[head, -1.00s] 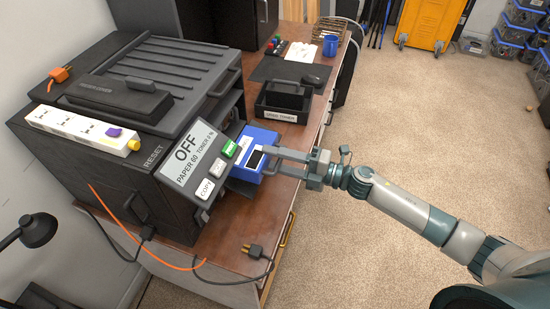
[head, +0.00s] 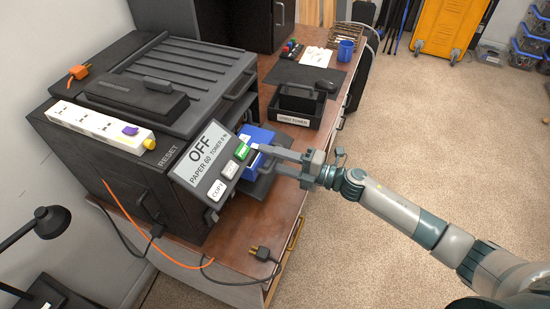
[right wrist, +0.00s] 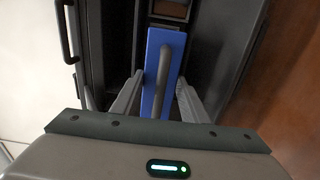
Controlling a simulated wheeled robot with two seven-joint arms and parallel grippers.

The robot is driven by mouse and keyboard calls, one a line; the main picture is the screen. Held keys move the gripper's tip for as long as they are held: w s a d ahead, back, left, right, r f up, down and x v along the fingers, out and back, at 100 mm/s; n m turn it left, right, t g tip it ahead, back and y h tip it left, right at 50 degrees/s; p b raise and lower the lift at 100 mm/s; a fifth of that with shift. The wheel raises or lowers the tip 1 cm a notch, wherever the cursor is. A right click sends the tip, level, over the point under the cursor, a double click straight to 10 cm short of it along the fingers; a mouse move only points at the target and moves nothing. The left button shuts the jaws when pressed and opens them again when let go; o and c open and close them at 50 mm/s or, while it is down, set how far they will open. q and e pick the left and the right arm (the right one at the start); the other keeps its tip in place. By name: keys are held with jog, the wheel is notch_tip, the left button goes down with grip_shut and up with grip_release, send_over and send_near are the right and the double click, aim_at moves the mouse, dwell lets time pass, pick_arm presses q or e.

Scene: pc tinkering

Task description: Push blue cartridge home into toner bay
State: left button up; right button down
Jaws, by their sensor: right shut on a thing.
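The blue cartridge (head: 259,134) is partly inside the toner bay on the right side of the black printer (head: 112,160); its outer end sticks out beside the control panel. In the right wrist view the cartridge (right wrist: 154,45) stands as a narrow blue block with a grey handle, lined up with the dark bay. My right gripper (head: 262,151) is shut on the cartridge, its fingers (right wrist: 160,82) on both sides of the handle end. The cartridge's inner end is hidden in the bay. My left gripper is not in view.
The panel (head: 200,165) reads OFF, PAPER 60, TONER 8 %. A dark flap (head: 262,183) lies below the cartridge. A black tray labelled used toner (head: 292,119) stands behind on the wooden desk. A loose plug (head: 262,254) lies near the desk's front edge.

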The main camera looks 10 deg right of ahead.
jog(key=shift+x, duration=1.6)
jog(key=shift+p+x, duration=0.35)
jog(key=shift+x, duration=3)
jog(key=c, duration=1)
grip_release()
jog(key=shift+r, duration=0.1)
jog(key=shift+o, duration=0.6)
jog(key=shift+s+d+f, duration=0.1)
jog(key=shift+s+f, duration=0.05)
jog(key=shift+f, duration=0.35)
jog(key=shift+f+v, duration=0.2)
jog(key=shift+v, duration=3.2)
jog(key=shift+s+d+r, duration=0.25)
jog(key=shift+s+d, duration=0.05)
jog(key=shift+d, duration=0.2)
